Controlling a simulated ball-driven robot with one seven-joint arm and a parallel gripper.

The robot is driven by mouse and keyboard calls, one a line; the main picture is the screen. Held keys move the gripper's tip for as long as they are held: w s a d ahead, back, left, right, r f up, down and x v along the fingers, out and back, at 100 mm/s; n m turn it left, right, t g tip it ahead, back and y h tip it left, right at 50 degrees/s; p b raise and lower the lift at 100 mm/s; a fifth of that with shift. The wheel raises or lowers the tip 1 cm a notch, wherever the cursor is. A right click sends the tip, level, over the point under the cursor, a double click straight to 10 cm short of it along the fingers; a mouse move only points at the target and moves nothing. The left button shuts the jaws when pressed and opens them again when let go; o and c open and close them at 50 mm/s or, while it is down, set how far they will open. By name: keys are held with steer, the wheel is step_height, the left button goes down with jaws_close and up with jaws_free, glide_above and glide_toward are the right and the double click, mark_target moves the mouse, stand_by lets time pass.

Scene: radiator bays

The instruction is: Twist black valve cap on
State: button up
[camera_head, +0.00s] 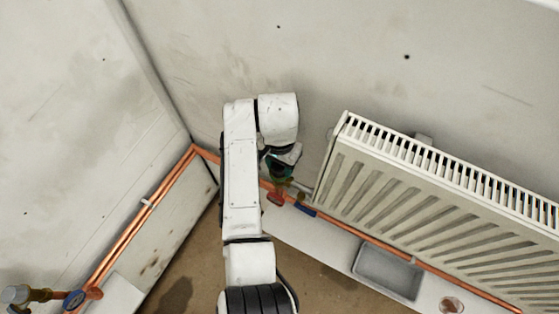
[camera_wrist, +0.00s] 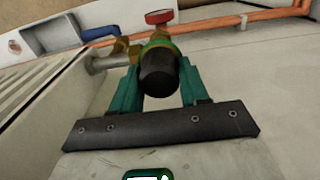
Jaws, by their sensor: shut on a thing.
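The black valve cap (camera_wrist: 158,76) is between the green fingers of my gripper (camera_wrist: 160,66) in the wrist view, and the gripper is shut on it. Just beyond the cap is a brass valve (camera_wrist: 157,40) with a green band, in line with the cap. The cap appears to meet the valve, but its far end is hidden, so I cannot tell whether it is seated. In the head view my gripper (camera_head: 279,167) is beside the radiator's left end, and my arm hides most of the cap and valve.
The radiator (camera_head: 430,200) stands close to the right. A red handle (camera_head: 275,198) and a blue handle (camera_head: 305,210) sit by copper pipes (camera_head: 155,205). A grey tray (camera_head: 388,272) lies on the ledge. Another valve with a blue handle (camera_head: 75,299) is at lower left.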

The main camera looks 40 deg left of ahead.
steer(key=shift+s+f+m, duration=0.1)
steer(key=shift+f+m, duration=0.05)
steer(key=shift+m, duration=0.75)
steer(key=o, duration=1.1)
steer(key=shift+a, duration=0.15)
steer(key=o, duration=0.5)
